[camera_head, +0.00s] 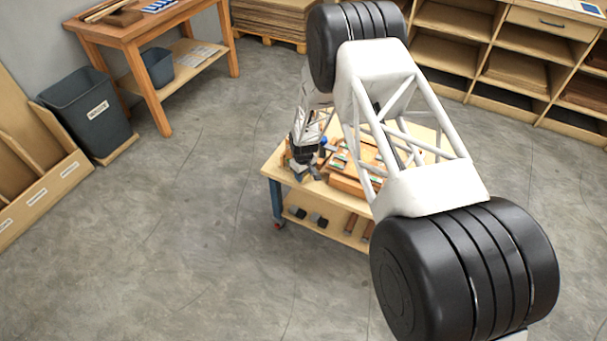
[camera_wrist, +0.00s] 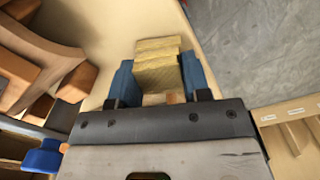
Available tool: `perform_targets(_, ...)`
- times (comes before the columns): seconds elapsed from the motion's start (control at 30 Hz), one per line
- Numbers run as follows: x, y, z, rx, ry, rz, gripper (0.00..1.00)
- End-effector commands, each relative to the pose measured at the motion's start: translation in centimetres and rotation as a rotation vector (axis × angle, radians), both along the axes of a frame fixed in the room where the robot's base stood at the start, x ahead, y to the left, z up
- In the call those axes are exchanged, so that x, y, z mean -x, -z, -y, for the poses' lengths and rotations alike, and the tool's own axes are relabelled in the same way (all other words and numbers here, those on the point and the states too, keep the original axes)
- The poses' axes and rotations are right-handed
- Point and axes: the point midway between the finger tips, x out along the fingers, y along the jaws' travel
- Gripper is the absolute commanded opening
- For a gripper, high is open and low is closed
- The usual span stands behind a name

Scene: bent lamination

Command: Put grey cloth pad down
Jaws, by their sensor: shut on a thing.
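In the wrist view the pad looks yellowish tan rather than grey. The pad is over or against the pale wooden top of a cart (camera_wrist: 110,32); I cannot tell whether it touches. In the head view my gripper (camera_head: 305,171) is small, at the left end of the cart top (camera_head: 272,166), and the pad cannot be made out clearly there.
A curved wooden piece (camera_wrist: 48,47) and wooden blocks (camera_wrist: 77,82) lie left of my gripper in the wrist view. A blue round object (camera_wrist: 42,157) is at lower left. The cart's lower shelf (camera_head: 335,228) holds dark blocks. Grey floor lies beyond the cart's edge.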

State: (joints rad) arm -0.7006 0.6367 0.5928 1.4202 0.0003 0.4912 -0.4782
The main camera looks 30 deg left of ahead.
Motion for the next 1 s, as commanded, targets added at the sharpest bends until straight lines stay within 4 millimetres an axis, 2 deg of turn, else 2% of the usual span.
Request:
perform_targets(0.3, 0.02, 0.30, 0.01, 0.001, 0.000, 0.000, 0.16)
perform_targets(0.33, 0.02, 0.31, 0.01, 0.000, 0.000, 0.000, 0.45)
perform_targets(0.5, 0.02, 0.29, 0.01, 0.000, 0.000, 0.000, 0.69)
perform_targets(1.0, 0.00, -0.44, 0.01, 0.000, 0.000, 0.000, 0.69)
